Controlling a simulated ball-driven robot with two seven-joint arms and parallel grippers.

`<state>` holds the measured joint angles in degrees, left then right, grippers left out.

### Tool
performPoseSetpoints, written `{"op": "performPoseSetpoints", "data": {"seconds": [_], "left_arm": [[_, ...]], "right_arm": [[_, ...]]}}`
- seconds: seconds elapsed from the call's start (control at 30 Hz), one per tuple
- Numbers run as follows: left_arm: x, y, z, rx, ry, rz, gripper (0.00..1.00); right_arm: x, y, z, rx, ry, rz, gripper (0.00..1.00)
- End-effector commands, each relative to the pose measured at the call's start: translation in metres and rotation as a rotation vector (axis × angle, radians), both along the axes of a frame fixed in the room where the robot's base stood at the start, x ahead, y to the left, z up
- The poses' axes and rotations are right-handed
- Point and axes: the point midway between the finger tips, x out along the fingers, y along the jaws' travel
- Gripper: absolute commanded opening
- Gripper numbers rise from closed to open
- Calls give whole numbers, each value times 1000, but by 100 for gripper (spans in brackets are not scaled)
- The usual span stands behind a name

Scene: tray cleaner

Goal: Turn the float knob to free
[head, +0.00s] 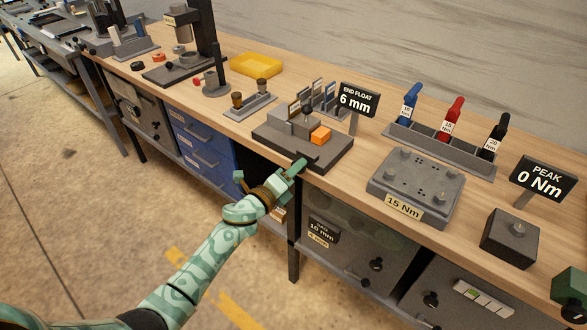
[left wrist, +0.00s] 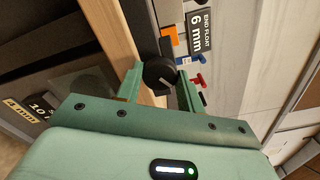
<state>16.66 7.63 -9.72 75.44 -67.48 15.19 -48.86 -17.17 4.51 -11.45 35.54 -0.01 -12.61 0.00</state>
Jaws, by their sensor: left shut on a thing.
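The float knob (left wrist: 159,73) is a round black knob with a pale pointer line, seen in the left wrist view. My left gripper (left wrist: 158,88) has its green fingers on either side of it and is shut on it. In the head view my left gripper (head: 299,166) is at the front edge of the dark end-float fixture (head: 330,158), and the knob is hidden there. The fixture carries grey blocks and an orange block (head: 320,134). The END FLOAT sign (head: 357,100) behind it reads 6 mm; it also shows in the left wrist view (left wrist: 199,32).
To the right stand a rack (head: 440,148) of blue, red and black drivers, a grey 15 Nm plate (head: 416,182), a PEAK 0 Nm sign (head: 542,180) and a dark box (head: 510,238). A yellow tray (head: 255,64) lies behind. A green block (head: 570,283) is cut off at right.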

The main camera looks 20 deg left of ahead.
Motion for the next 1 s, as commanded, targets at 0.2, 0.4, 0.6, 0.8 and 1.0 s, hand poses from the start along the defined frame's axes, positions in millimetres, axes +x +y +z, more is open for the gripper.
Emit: {"op": "performPoseSetpoints", "data": {"seconds": [0.2, 0.4, 0.6, 0.8, 1.0], "left_arm": [[0, 1, 1, -190, 71, 2, 15], [0, 1, 1, -369, 136, 2, 15], [0, 1, 1, -545, 200, 3, 15], [0, 1, 1, -697, 255, 2, 15], [0, 1, 0, -810, 297, 3, 15]], "right_arm": [[2, 1, 9, 1, -6, -1, 36], [4, 1, 16, 1, -10, -1, 36], [6, 1, 23, 0, -14, -1, 36], [7, 0, 30, 1, -18, 0, 36], [8, -1, 34, -1, -19, 0, 36]]}}
